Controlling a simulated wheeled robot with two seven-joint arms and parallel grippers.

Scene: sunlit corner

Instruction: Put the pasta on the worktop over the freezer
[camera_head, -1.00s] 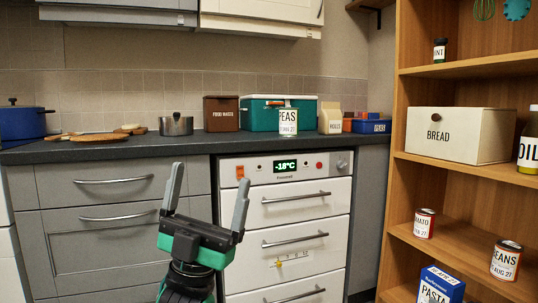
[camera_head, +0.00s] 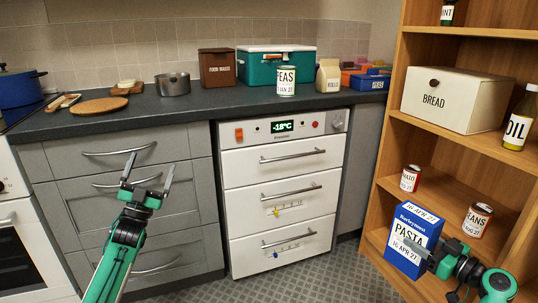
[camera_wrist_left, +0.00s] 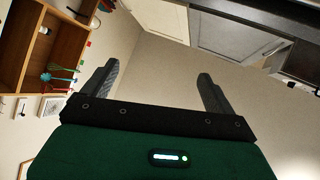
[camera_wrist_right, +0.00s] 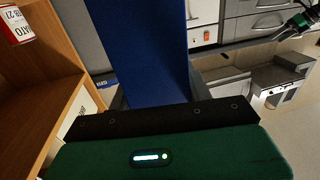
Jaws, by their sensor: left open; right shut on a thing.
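The pasta is a blue and white box (camera_head: 414,238) marked PASTA, at the lower right of the head view in front of the shelf unit. My right gripper (camera_head: 430,248) is shut on it from the right. The blue box (camera_wrist_right: 147,50) fills the middle of the right wrist view between the fingers. Whether its base touches the shelf is unclear. The freezer (camera_head: 285,195) is white with a -18°C display. The dark worktop (camera_head: 235,103) runs above it. My left gripper (camera_head: 146,180) is open and empty in front of the grey drawers.
On the worktop over the freezer stand a PEAS can (camera_head: 286,82), a teal box (camera_head: 262,68) and a cream carton (camera_head: 328,75). A bare strip lies along the front edge. The wooden shelf unit (camera_head: 392,150) holds a BREAD bin (camera_head: 462,100) and several cans.

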